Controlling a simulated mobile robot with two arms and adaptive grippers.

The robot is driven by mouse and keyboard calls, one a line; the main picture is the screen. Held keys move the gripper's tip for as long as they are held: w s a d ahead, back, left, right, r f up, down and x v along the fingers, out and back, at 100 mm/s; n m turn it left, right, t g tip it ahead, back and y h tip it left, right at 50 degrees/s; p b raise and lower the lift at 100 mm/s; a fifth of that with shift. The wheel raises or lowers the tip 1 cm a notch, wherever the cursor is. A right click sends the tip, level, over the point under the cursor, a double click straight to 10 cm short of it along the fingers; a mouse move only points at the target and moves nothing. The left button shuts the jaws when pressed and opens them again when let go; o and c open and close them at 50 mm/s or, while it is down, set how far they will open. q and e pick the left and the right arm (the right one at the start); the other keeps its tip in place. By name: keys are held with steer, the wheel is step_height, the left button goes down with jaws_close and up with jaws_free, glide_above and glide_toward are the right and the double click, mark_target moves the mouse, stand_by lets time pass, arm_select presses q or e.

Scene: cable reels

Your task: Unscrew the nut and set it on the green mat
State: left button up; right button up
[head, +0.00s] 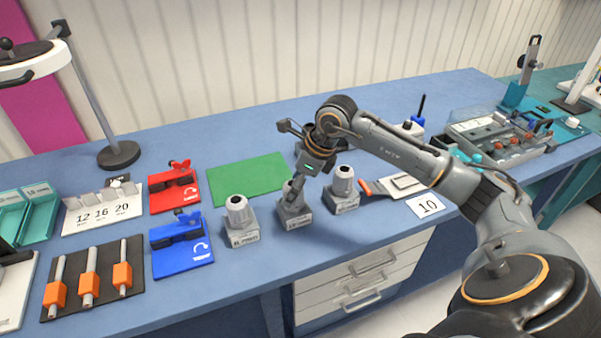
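Three grey blocks with upright fittings stand in a row near the front of the blue table: a left one (241,222), a middle one (294,217) and a right one (343,190). The left and right fittings have pale rounded nuts on top. My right gripper (294,187) points down at the top of the middle fitting and hides most of its nut. I cannot tell whether its fingers are closed on that nut. The green mat (247,178) lies flat and empty behind the blocks. My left gripper is not in view.
A red stand (174,190) and a blue stand (182,246) sit left of the blocks. Further left are a dark board (105,300) with orange-handled tools and a number rack (101,212). A lamp base (118,155) stands behind. A "10" card (428,206) lies right.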

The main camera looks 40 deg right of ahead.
steer(key=shift+f, duration=0.25)
